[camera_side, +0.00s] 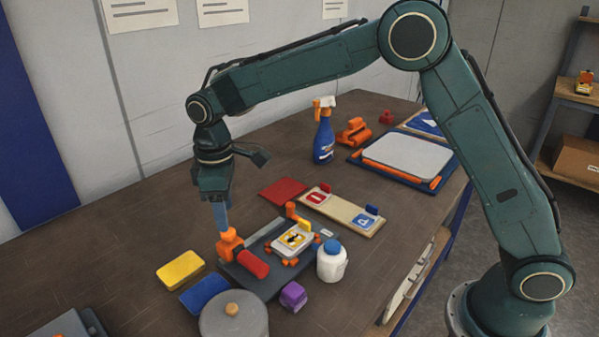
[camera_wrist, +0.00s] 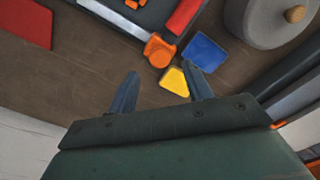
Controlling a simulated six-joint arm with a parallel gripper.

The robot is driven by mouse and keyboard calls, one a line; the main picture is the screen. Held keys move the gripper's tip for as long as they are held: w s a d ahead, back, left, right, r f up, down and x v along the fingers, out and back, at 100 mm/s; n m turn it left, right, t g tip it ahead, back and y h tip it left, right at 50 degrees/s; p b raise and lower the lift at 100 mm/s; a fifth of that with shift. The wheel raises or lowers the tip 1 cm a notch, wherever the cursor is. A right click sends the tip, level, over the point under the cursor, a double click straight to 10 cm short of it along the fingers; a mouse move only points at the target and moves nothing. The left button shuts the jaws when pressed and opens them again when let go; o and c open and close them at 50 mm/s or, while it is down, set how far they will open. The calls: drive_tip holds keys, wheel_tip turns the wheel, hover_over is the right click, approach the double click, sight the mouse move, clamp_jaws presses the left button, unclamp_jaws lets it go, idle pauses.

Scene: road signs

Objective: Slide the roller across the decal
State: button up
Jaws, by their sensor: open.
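The roller, with an orange body and a red cylinder (camera_side: 253,263), rests at the left end of a dark grey fixture (camera_side: 262,285). In the wrist view its red cylinder (camera_wrist: 184,16) is at the top, with the orange body below. The decal (camera_side: 294,239), yellow with a black mark, is on a white plate held among orange clamps, right of the roller. My gripper (camera_side: 221,216) points down at the orange body, its blue fingertips close above or beside it; contact is unclear. In the wrist view my gripper (camera_wrist: 163,82) has its fingers apart, nothing gripped.
Yellow (camera_side: 180,270) and blue (camera_side: 205,294) blocks lie left of the fixture, a grey lidded pot (camera_side: 233,318) in front. A white bottle (camera_side: 331,263) and purple block (camera_side: 293,296) stand close right. A sign board (camera_side: 345,214) and spray bottle (camera_side: 323,138) are behind.

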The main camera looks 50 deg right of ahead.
drive_tip(key=shift+f, duration=2.4)
clamp_jaws()
drive_tip(key=d, duration=1.3)
drive_tip(key=shift+d+r, duration=0.1)
drive_tip(key=shift+d, duration=0.25)
